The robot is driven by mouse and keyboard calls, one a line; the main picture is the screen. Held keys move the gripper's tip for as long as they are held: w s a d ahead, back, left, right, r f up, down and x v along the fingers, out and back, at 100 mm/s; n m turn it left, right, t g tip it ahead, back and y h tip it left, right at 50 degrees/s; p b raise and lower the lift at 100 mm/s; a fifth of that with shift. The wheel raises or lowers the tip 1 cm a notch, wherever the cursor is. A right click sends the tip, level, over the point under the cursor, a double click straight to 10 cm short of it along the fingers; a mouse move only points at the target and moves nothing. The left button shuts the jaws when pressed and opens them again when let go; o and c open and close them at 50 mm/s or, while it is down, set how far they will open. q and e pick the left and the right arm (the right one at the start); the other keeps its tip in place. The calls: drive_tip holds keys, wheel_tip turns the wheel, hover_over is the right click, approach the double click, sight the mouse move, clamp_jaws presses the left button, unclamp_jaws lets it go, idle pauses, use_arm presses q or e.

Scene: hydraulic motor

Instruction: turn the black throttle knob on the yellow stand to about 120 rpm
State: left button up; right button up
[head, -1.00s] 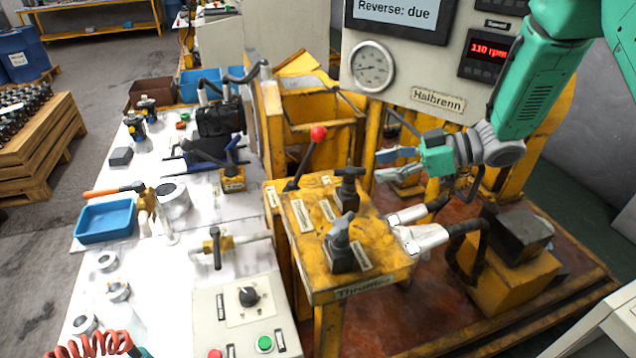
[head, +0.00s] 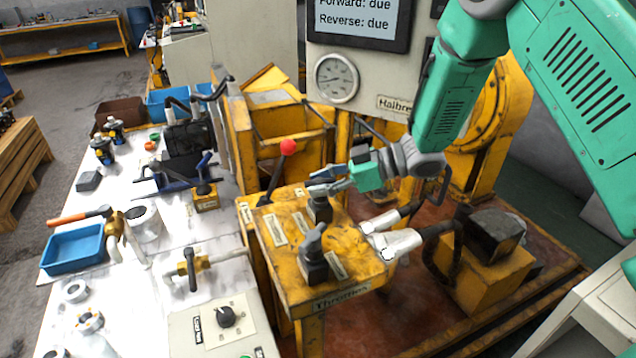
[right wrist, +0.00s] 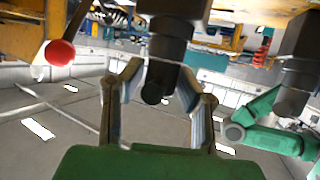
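The rear knob (head: 319,208) is partly hidden by my right gripper; the front knob (head: 313,255) stands clear, near the front-edge label, which seems to read "Throttles". Which one is the throttle knob I cannot tell. My right gripper (head: 326,180) is open at the rear knob. In the right wrist view its fingers (right wrist: 162,88) stand either side of a dark knob (right wrist: 166,55), with a gap showing at the left finger. Another dark knob (right wrist: 302,62) is at the right. My left gripper is not in view.
A red-balled lever (head: 288,147) stands just behind the knobs. Grey hose couplings (head: 392,240) lie at the stand's right. A gauge (head: 337,78) and a screen (head: 358,20) are above; my arm hides the rpm readout. A control box (head: 215,330) is at the front left.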

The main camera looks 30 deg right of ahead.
sight(333, 180)
drive_tip(key=shift+d, duration=0.2)
clamp_jaws()
drive_tip(key=shift+a, duration=0.25)
drive_tip(key=shift+d, duration=0.1)
idle(0.4)
drive_tip(key=o, duration=0.6)
unclamp_jaws()
drive_tip(key=shift+o, duration=0.2)
drive_tip(key=shift+v, duration=3.75)
drive_tip(key=shift+d+f, duration=0.1)
